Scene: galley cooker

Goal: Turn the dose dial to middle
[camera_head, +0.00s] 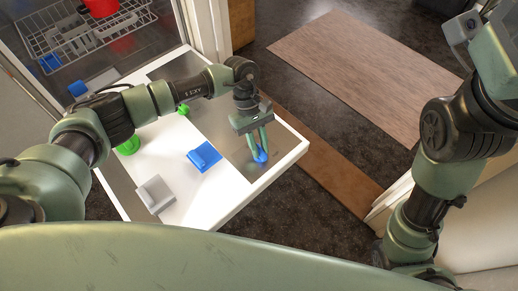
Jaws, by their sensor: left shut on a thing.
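The opened door panel (180,203) lies flat, white with grey metal-like areas. My left gripper (260,150) reaches down over its right part. Its fingers are closed on a small blue knob (261,157), apparently the dose dial, which stands on the grey area near the panel's right edge. The fingers partly hide the knob, and its pointing direction cannot be read. My right arm stands at the right side of the view, away from the panel; its fingers do not show.
On the panel are a blue block (204,156), a grey block (155,194) and green parts (128,146). A wire rack (85,35) with a red item (101,6) stands at upper left. A brown mat (365,70) lies on the dark floor.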

